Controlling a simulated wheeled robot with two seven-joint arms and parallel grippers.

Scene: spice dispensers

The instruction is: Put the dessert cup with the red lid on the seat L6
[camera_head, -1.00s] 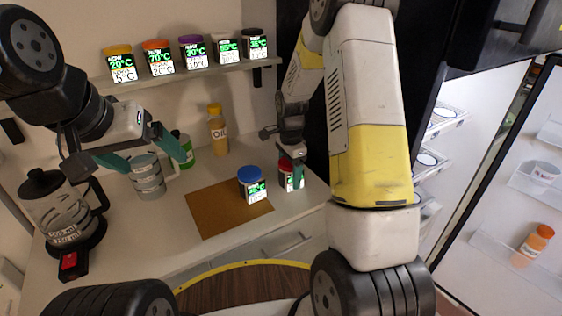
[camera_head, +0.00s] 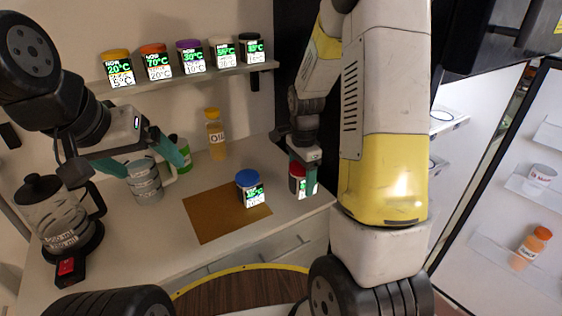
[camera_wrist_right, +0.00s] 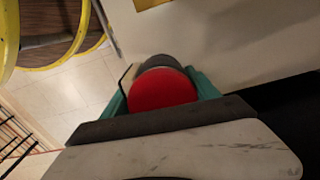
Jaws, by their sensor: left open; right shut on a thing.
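The dessert cup with the red lid (camera_head: 297,172) is at the right end of the counter. My right gripper (camera_head: 305,168) is shut on it. In the right wrist view the round red lid (camera_wrist_right: 162,89) sits between the green fingers. Whether the cup touches the counter is hard to tell in the head view. My left gripper (camera_head: 124,165) is open and empty, its fingers on either side of a grey mug in the picture.
A blue-lidded cup (camera_head: 250,188) stands on a brown board (camera_head: 205,216). An oil bottle (camera_head: 216,136), a grey mug (camera_head: 146,180) and a kettle (camera_head: 58,214) stand on the counter. Several lidded jars line the wall shelf (camera_head: 190,76). The fridge door (camera_head: 490,215) stands open at right.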

